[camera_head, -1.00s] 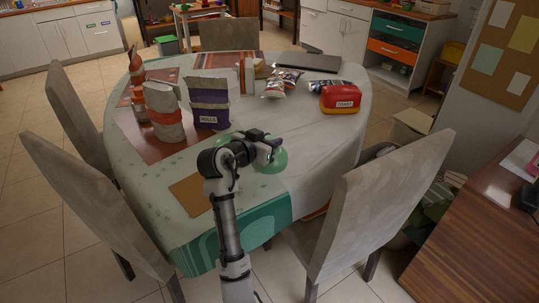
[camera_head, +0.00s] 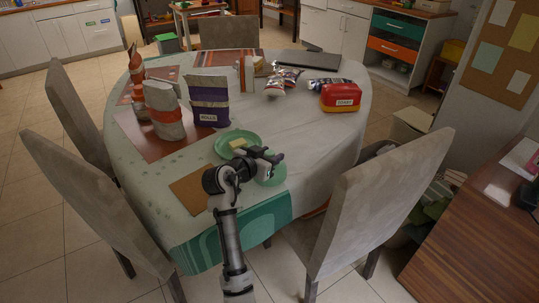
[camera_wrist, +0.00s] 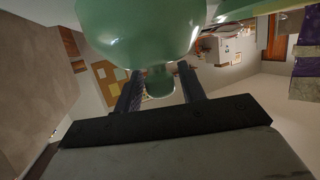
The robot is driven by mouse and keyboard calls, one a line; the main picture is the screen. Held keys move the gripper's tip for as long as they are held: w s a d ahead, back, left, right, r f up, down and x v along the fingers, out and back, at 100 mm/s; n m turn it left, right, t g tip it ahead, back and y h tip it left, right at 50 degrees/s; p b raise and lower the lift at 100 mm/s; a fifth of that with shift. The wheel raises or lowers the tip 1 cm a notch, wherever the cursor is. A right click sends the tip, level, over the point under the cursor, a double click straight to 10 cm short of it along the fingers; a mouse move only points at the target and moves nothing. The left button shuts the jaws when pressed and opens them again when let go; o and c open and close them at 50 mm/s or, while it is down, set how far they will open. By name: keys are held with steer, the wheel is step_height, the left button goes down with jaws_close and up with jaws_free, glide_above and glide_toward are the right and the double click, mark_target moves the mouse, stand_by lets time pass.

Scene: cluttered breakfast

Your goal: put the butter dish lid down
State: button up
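The butter dish lid is a round, glossy green dome (camera_head: 270,175). It is off the dish, to the right of it and nearer the front edge of the table. In the wrist view the dome (camera_wrist: 140,25) fills the top, with its small knob (camera_wrist: 160,84) between my two fingers. I cannot tell whether the lid's rim touches the table. The green butter dish (camera_head: 222,146) stands uncovered on the table with a pale yellow block of butter (camera_head: 238,144) on it.
A purple-banded bag (camera_head: 208,100) and an orange-banded bag (camera_head: 164,112) stand behind the dish. A red toast box (camera_head: 341,97) stands at the back right. A brown mat (camera_head: 190,190) lies at front left. The right side of the table (camera_head: 320,145) is clear.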

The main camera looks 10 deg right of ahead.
steer(key=shift+o, duration=0.7)
steer(key=shift+r, duration=0.1)
steer(key=shift+r, duration=0.2)
steer(key=b+v, duration=0.1)
steer(key=v, duration=1.1)
steer(key=shift+w+a, duration=0.1)
